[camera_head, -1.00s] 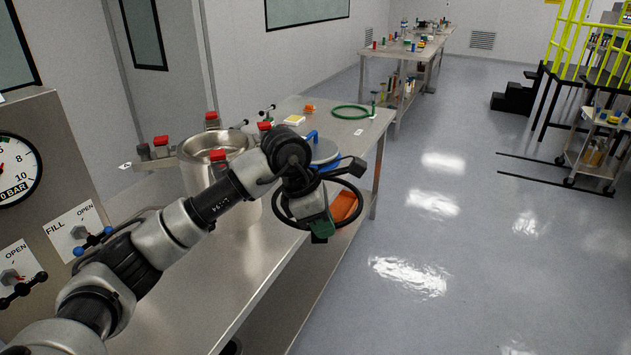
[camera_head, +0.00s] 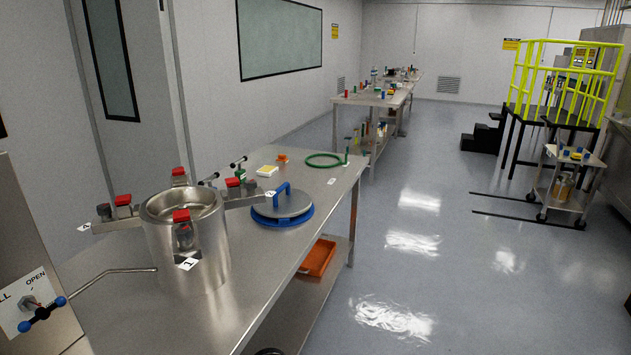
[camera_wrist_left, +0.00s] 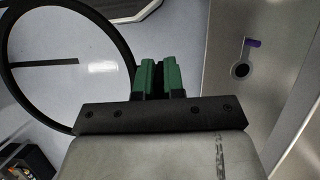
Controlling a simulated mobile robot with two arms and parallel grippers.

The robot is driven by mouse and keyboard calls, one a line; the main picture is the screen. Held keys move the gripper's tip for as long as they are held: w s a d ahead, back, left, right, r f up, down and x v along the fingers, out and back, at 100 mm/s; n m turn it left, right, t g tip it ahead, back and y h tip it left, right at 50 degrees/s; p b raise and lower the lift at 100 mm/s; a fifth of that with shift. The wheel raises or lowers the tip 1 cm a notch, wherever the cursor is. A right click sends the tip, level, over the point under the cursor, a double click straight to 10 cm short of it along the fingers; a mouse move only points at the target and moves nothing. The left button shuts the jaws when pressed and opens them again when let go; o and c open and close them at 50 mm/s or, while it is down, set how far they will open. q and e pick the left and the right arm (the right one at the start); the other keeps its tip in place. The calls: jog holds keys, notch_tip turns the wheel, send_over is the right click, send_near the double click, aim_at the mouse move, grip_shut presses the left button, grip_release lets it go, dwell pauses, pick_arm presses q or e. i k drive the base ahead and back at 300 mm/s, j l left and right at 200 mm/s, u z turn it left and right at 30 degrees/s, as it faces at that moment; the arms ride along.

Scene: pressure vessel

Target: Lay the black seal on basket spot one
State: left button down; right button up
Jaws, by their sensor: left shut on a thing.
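The black seal (camera_wrist_left: 122,42) is a large thin black ring in the left wrist view, at the upper left. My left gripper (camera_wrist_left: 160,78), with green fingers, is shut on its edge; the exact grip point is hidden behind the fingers. The seal hangs out to the left of the fingers, in the air over grey floor. The head view shows neither the seal nor my arms. I cannot make out a basket or a spot one in these frames.
A steel vessel (camera_head: 205,245) with red-capped clamps stands on the steel bench. A blue-rimmed lid (camera_head: 282,210) and a green ring (camera_head: 323,160) lie behind it. An orange tray (camera_head: 318,258) is on the shelf below.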

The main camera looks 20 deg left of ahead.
aim_at(305, 177)
jog(key=i+l, duration=0.15)
jog(key=i, duration=0.65)
jog(key=i+l+z, duration=0.1)
jog(key=i, duration=0.7)
